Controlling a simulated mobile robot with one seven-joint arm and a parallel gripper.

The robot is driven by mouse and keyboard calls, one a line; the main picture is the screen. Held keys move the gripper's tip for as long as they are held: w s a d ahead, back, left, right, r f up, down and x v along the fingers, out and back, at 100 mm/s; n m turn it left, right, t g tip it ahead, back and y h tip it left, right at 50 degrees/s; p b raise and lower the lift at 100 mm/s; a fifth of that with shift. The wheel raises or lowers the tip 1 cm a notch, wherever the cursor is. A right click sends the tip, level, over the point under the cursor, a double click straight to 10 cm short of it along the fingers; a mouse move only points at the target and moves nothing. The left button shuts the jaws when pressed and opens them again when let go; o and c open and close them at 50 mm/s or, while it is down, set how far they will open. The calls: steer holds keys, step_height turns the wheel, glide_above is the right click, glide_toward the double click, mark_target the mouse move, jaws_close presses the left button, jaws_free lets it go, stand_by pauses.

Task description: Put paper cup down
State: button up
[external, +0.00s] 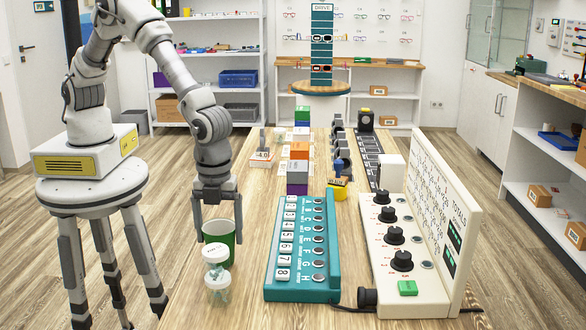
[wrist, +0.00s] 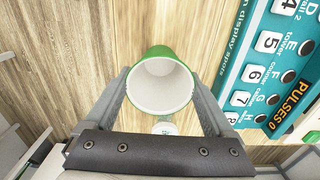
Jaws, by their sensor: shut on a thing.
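The paper cup (external: 224,237), green outside and white inside, stands upright with its open mouth up near the left edge of the wooden table (external: 190,290). My gripper (external: 218,232) points down with one finger on each side of the cup and is shut on it. In the wrist view my gripper (wrist: 160,92) has its fingers against the left and right of the cup (wrist: 160,105), whose inside looks empty. I cannot tell whether the base touches the table.
A teal panel with numbered keys and buttons (external: 288,285) lies close right of the cup. A cream console with black knobs (external: 430,295) is further right. Coloured blocks (external: 298,170) are stacked behind. A bare strip of table lies left of the panel.

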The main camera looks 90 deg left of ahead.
steer(key=shift+f, duration=0.2)
steer(key=shift+f, duration=0.1)
steer(key=o, duration=1)
step_height(320, 180, up, 12)
steer(key=shift+p, duration=0.45)
